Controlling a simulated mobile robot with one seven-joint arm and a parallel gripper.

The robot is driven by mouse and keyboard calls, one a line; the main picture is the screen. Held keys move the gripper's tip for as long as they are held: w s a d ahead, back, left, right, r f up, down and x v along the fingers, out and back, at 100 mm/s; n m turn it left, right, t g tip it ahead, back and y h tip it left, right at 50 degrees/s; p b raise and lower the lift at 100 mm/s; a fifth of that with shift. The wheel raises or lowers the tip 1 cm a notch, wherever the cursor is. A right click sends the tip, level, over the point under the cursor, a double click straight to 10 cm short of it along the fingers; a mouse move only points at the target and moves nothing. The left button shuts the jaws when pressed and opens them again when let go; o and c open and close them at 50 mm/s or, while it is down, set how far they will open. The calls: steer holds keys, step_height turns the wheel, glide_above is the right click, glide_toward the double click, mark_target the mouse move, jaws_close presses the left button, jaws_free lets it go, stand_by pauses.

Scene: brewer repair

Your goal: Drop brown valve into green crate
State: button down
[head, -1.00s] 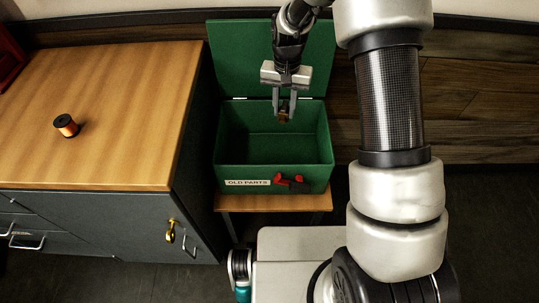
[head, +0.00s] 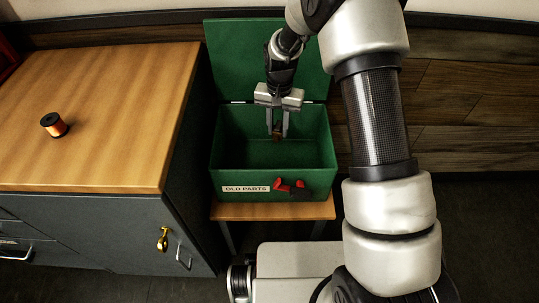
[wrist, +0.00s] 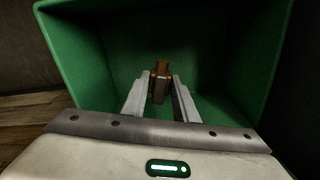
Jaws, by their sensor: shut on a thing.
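The brown valve (head: 277,134) is small and sits between the fingertips of my gripper (head: 277,133). It also shows in the wrist view (wrist: 159,82), upright between the two metal fingers. My gripper is shut on it and points down at the opening of the green crate (head: 230,176). The crate's lid (head: 226,60) stands open behind my gripper. The label on the crate's front reads OLD PARTS. In the wrist view the green walls (wrist: 75,50) surround the valve. The part of the crate floor behind the valve is hidden.
The crate stands on a small wooden stand (head: 270,211). A red and black latch (head: 291,186) is on its front. A brass padlock (head: 163,239) hangs on the cabinet's front.

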steer(key=c, duration=1.3)
jaws_free()
steer(key=shift+c, duration=0.2)
step_height(320, 180, up, 18)
steer(key=p, duration=0.3)
steer(key=shift+f, duration=0.2)
